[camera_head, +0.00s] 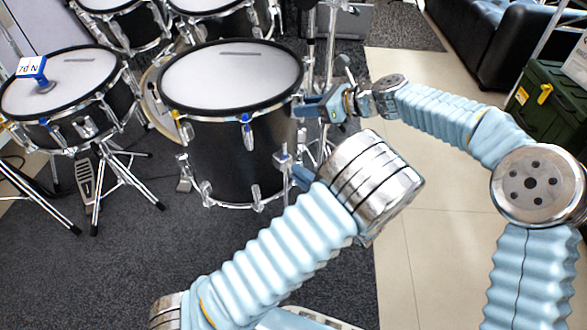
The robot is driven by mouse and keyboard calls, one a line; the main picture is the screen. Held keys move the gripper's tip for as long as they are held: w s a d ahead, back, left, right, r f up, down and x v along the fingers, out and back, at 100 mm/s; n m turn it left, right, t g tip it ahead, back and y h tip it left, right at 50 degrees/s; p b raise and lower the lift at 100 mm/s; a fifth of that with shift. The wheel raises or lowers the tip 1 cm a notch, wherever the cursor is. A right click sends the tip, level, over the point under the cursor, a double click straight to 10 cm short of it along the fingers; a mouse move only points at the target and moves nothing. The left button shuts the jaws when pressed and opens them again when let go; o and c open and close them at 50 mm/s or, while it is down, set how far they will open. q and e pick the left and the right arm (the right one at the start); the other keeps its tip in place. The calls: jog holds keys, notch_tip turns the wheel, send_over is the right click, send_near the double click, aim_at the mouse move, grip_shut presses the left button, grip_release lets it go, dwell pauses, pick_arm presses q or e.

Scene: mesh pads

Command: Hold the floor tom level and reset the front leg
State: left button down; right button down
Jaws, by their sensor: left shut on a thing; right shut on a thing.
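The floor tom (225,150) is a black drum with a white mesh head (230,75), standing in the middle of the camera_head view. My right gripper (308,110) is shut at the drum's right upper edge, by the rim. My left gripper (285,165) is the lower one, shut at the drum's lower right side, around a chrome leg bracket or leg there. My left wrist and forearm hide part of that area, so the exact grip is hard to see. The drum head looks roughly level.
A snare drum (60,85) with a blue gauge on it stands at the left on a chrome stand. A pedal (88,185) lies near it. More drums stand behind. Chrome stands rise right of the tom. A green case (545,110) and black sofa (490,40) are at right. Dark carpet in front is clear.

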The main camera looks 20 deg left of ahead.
pick_arm(q)
jog(key=m, duration=1.2)
jog(key=shift+r+m, duration=0.15)
jog(key=shift+m, duration=0.25)
jog(key=c, duration=1.7)
grip_release()
jog(key=shift+w+m, duration=0.1)
jog(key=shift+m, duration=0.6)
jog(key=o, duration=0.5)
pick_arm(e)
jog(key=shift+s+a, duration=0.3)
jog(key=shift+s, duration=0.05)
pick_arm(q)
jog(key=shift+o, duration=0.2)
jog(key=shift+d, duration=0.15)
pick_arm(e)
jog(key=c, duration=0.7)
grip_release()
jog(key=shift+c, duration=0.2)
pick_arm(q)
jog(key=v, duration=1.2)
pick_arm(e)
jog(key=shift+w+d, duration=0.1)
jog(key=shift+w+d, duration=0.1)
jog(key=shift+w, duration=0.05)
